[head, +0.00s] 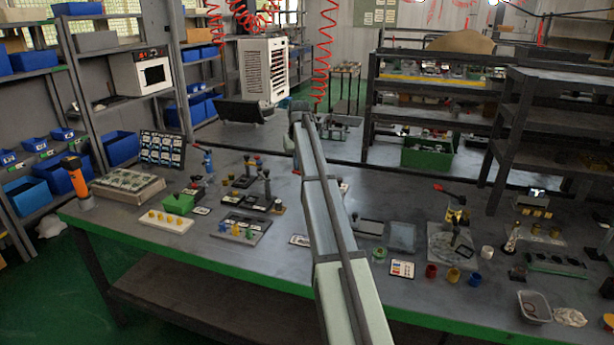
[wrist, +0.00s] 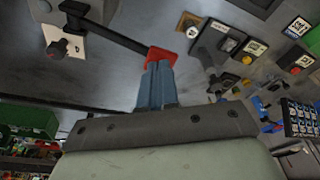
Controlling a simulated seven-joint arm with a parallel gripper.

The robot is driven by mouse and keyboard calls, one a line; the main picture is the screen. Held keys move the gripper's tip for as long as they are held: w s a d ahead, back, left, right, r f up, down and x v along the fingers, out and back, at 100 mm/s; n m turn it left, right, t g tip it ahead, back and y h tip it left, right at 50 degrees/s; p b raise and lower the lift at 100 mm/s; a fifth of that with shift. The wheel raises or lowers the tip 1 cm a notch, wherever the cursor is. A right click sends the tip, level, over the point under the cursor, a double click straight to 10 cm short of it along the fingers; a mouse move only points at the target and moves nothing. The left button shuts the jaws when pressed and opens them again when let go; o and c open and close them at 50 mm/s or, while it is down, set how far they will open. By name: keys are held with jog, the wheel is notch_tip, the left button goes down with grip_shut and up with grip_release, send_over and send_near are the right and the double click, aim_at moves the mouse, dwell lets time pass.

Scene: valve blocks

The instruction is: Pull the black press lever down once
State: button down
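In the wrist view, my gripper (wrist: 160,58) has blue fingers side by side in the middle, with red at the tips. A long black bar (wrist: 112,36) runs from the upper left to the red part; whether it touches it or passes behind is unclear. A dark knob (wrist: 60,48) sits on a white plate beside the bar's upper end. I cannot tell for sure which part is the black press lever. In the head view, my arm covers the middle of the bench; only a bit of red shows at its left edge. Black upright levers with knobs (head: 267,187) stand left of the arm.
The grey bench (head: 290,268) holds a tray with coloured knobs (head: 237,231), a white strip with yellow knobs (head: 168,220) and a card rack (head: 161,150) on the left. Small cups (head: 453,274) and a clear container (head: 534,306) stand on the right. Shelves (head: 440,100) rise behind.

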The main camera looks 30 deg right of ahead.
jog(key=shift+s+f, duration=0.1)
jog(key=shift+f, duration=1.45)
jog(key=shift+d+f, duration=0.1)
jog(key=shift+f, duration=0.2)
jog(key=shift+r, duration=2.8)
